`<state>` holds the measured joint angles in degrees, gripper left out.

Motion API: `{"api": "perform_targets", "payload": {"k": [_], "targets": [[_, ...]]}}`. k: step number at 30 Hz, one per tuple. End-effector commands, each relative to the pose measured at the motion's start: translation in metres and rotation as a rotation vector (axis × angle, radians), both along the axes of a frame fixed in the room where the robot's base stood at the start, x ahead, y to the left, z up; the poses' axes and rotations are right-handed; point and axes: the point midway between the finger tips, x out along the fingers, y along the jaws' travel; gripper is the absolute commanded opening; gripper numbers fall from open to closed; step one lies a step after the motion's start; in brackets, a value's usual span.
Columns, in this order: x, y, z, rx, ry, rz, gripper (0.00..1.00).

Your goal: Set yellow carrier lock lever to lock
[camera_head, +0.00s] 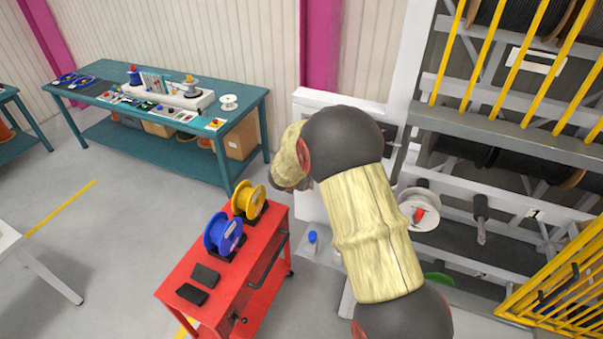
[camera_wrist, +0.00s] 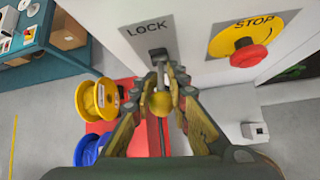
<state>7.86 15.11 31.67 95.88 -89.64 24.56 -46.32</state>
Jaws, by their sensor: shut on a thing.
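The lock lever (camera_wrist: 159,100) shows in the wrist view as a yellow knob on a grey stem, below the black LOCK lettering (camera_wrist: 146,27) on a white panel. A dark slot plate (camera_wrist: 158,53) sits at the top of the stem. My gripper (camera_wrist: 161,88) is shut around the lever, with a finger on each side of the stem and knob. In the head view my arm hides the lever and most of the panel (camera_head: 312,98); the fingers do not show clearly there.
A red emergency stop button (camera_wrist: 249,57) on a yellow STOP plate is right of my gripper. A red cart (camera_head: 190,275) carries a yellow reel (camera_head: 249,199) and a blue reel (camera_head: 223,234). A teal bench (camera_head: 235,105) stands behind. A reel rack (camera_head: 520,130) is on the right.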

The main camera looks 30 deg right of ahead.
Motion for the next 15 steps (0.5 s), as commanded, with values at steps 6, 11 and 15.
{"api": "perform_targets", "payload": {"k": [6,11,15], "targets": [[-0.0013,-0.0016,0.0034,0.036,0.033,-0.003,0.00],[-0.0016,-0.0021,0.0020,0.052,0.045,-0.004,0.00],[-0.0013,-0.0021,0.0013,0.057,0.049,-0.003,0.00]]}}
